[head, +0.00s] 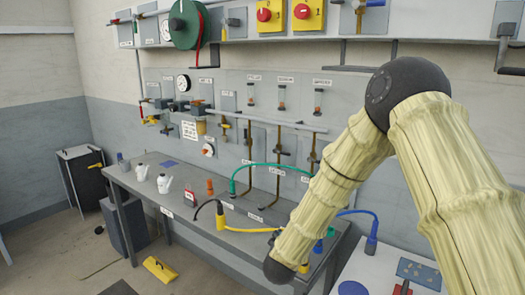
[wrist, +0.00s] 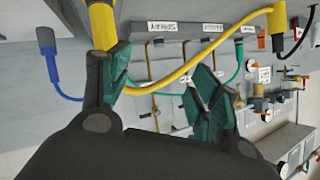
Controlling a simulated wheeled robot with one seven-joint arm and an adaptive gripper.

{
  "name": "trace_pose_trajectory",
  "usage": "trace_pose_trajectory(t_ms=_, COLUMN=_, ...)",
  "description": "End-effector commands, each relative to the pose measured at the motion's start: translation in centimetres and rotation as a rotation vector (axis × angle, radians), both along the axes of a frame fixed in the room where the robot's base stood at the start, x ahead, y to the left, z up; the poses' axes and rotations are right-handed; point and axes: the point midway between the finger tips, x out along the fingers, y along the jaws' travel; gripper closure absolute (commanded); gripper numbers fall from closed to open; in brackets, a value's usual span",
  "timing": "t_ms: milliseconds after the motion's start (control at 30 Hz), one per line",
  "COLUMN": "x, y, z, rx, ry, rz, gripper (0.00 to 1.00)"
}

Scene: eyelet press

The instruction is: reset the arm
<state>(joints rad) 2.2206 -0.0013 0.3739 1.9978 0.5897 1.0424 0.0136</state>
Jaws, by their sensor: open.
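My gripper (wrist: 158,85) shows in the wrist view with its two dark fingers and green pads spread apart. Nothing is clasped between them. A yellow plug (wrist: 101,24) stands at the left finger, partly covered by it; I cannot tell whether they touch. A yellow cable (wrist: 190,72) runs from it across the view beyond the fingers. In the head view my arm in its pale yellow sleeve reaches down over the right end of the bench (head: 150,198). My gripper is hidden there.
On the bench are a yellow connector (head: 220,217), white bottles (head: 164,183) and an orange cone (head: 210,187). A green cable (head: 270,164) arches near the panel. A blue connector (head: 371,244) stands on a white table at right. A yellow object (head: 160,268) lies on the floor.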

Motion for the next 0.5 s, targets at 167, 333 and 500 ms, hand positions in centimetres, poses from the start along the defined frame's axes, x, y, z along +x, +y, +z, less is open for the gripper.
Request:
trace_pose_trajectory(t_ms=167, x=-4.9, y=-2.0, z=-8.6, rx=-0.046, ry=0.145, rz=0.075, gripper=0.37)
trace_pose_trajectory(t_ms=333, x=-10.4, y=-4.0, z=-15.8, rx=-0.084, ry=0.286, rz=0.149, gripper=0.37)
trace_pose_trajectory(t_ms=500, x=-17.2, y=-6.1, z=-22.5, rx=-0.111, ry=0.443, rz=0.225, gripper=0.37)
